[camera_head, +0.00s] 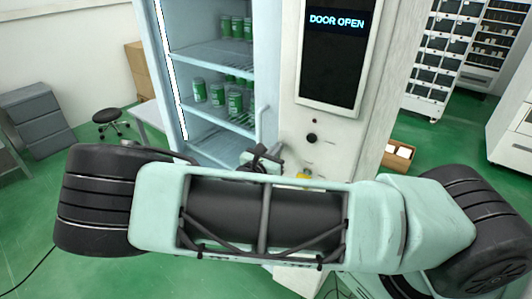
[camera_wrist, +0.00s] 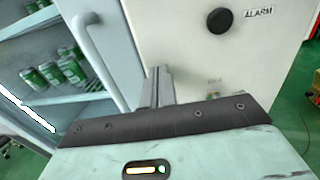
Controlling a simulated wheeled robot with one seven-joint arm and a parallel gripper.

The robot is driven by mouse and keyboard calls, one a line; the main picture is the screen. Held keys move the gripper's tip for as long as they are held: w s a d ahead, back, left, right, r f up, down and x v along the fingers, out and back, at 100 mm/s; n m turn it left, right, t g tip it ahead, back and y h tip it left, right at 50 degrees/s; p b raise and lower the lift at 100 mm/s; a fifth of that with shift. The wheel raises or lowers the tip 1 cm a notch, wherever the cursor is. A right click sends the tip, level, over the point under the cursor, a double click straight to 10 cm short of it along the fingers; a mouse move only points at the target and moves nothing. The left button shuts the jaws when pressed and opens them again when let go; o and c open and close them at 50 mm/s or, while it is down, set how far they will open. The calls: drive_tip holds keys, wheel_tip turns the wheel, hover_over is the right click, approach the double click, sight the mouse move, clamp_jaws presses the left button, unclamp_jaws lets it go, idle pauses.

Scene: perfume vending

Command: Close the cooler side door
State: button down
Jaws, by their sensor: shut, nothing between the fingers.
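The cooler (camera_head: 204,53) stands left of centre in the head view, with green cans on its shelves. Its side door, with a pale vertical handle (camera_wrist: 98,62), is at the left of the wrist view; the handle also shows in the head view (camera_head: 264,122). The screen (camera_head: 335,50) reads "DOOR OPEN". How wide any gap at the door is, I cannot tell. My gripper (camera_wrist: 160,84) is shut and empty, just right of the handle, in front of the door edge and panel. In the head view my gripper (camera_head: 262,157) is partly hidden by my arm.
The white control panel (camera_head: 308,125) stands right of the door, with a black ALARM button (camera_wrist: 220,20). A stool (camera_head: 111,117) and grey drawers (camera_head: 38,118) are at left. An open cardboard box (camera_head: 398,154) lies at right.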

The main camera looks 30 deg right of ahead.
sight(285, 138)
drive_tip(key=shift+p+x, duration=0.55)
drive_tip(key=shift+x, duration=1)
drive_tip(key=x, duration=0.2)
drive_tip(key=shift+w+d, duration=0.3)
drive_tip(key=shift+w, duration=0.05)
drive_tip(key=shift+r, duration=0.1)
